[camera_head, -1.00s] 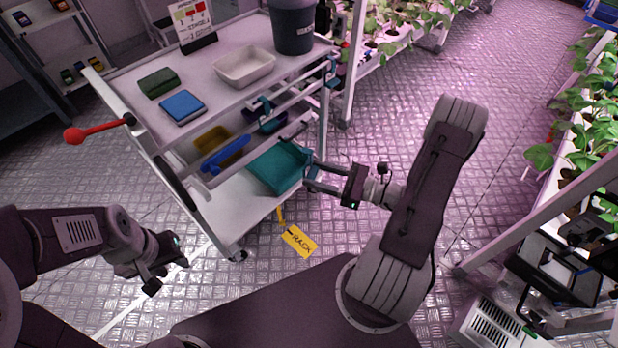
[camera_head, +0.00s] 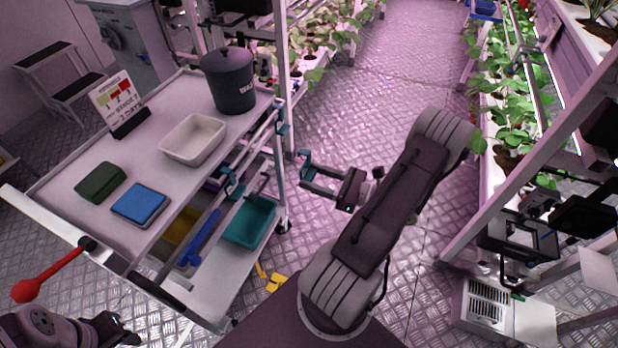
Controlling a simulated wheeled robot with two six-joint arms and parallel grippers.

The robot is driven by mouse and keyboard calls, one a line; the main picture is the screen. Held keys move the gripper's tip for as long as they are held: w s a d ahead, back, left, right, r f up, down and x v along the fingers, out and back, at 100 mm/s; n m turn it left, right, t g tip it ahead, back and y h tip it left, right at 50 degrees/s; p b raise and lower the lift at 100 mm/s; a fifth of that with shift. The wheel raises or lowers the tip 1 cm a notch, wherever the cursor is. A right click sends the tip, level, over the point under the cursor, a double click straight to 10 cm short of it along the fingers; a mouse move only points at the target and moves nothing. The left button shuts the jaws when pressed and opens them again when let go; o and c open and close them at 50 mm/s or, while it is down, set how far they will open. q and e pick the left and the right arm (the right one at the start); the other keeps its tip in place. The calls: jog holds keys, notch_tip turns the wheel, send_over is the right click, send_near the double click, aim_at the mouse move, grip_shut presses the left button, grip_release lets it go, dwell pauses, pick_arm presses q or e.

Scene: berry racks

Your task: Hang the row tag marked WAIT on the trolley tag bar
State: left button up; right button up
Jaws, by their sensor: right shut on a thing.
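My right gripper (camera_head: 306,175) is shut on a small teal hook-shaped piece (camera_head: 305,156), held upright in the air just right of the trolley. No lettering on it can be read. The trolley (camera_head: 82,212) stands at the left. A thin bar (camera_head: 258,138) along its right side carries teal clips (camera_head: 281,129), and another teal clip (camera_head: 230,184) is nearer. My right gripper is apart from this bar. My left gripper (camera_head: 127,328) is at the lower left, small and dark, its jaws unclear. The word WAIT is not readable anywhere.
The trolley top holds a dark bucket (camera_head: 230,84), white tray (camera_head: 192,140), green block (camera_head: 101,182), blue block (camera_head: 141,204) and sign (camera_head: 117,98). A teal bin (camera_head: 250,222) is below. A yellow tag (camera_head: 274,281) lies low beside the trolley. Plant racks stand right; the aisle is clear.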

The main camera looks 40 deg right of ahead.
jog(key=x, duration=0.2)
jog(key=shift+w+a, duration=0.15)
jog(key=shift+w, duration=0.1)
jog(key=f+b+x, duration=0.1)
jog(key=b+x, duration=0.2)
jog(key=x, duration=1)
jog(key=shift+f, duration=0.25)
jog(key=shift+w, duration=0.1)
jog(key=o, duration=1.3)
jog(key=shift+o, duration=0.2)
